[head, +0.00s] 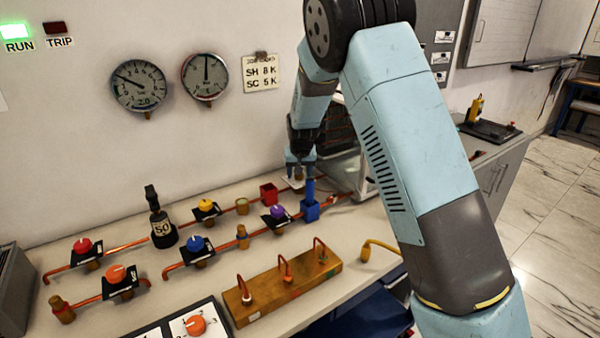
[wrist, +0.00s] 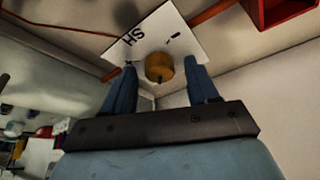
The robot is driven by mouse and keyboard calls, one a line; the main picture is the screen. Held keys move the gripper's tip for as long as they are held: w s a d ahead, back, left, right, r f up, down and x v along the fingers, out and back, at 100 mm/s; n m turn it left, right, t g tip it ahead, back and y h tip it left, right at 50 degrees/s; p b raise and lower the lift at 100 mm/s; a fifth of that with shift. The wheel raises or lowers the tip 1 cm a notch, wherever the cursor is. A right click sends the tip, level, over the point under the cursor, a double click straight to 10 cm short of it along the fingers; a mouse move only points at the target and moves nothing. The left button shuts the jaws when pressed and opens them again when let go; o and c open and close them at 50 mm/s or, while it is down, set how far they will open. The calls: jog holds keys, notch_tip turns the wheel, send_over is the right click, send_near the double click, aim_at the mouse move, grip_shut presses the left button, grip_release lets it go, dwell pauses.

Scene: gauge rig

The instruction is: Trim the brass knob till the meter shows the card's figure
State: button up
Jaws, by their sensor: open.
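The brass knob (wrist: 159,67) shows in the wrist view on a white plate (wrist: 150,35) lettered "SH". My gripper (wrist: 161,72) is open, with one blue finger on each side of the knob; I cannot tell whether either touches it. In the head view my gripper (head: 299,172) points down at the back of the bench and mostly hides the knob. The card (head: 261,72) on the wall appears to read "SH 8 K" and "SC 5 K". The left round meter (head: 139,84) has its needle pointing up-left. The right meter (head: 205,77) has its needle nearly straight up.
Copper pipes with coloured knobs, such as a purple one (head: 278,211), cross the bench.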

jog(key=v, duration=1.3)
jog(key=shift+r, duration=0.3)
jog(key=shift+s, duration=0.1)
jog(key=s+d+r+m, duration=0.1)
jog(key=s+d+r, duration=0.5)
jog(key=s+d, duration=0.25)
jog(key=s+d+r, duration=0.6)
jog(key=s+d, duration=0.2)
jog(key=s, duration=0.1)
jog(key=s+d, duration=0.3)
jog(key=s, duration=0.8)
jog(key=s+d+t, duration=0.1)
jog(key=s+d, duration=0.3)
jog(key=s, duration=0.7)
jog(key=shift+s+h, duration=0.2)
jog(key=shift+h, duration=0.1)
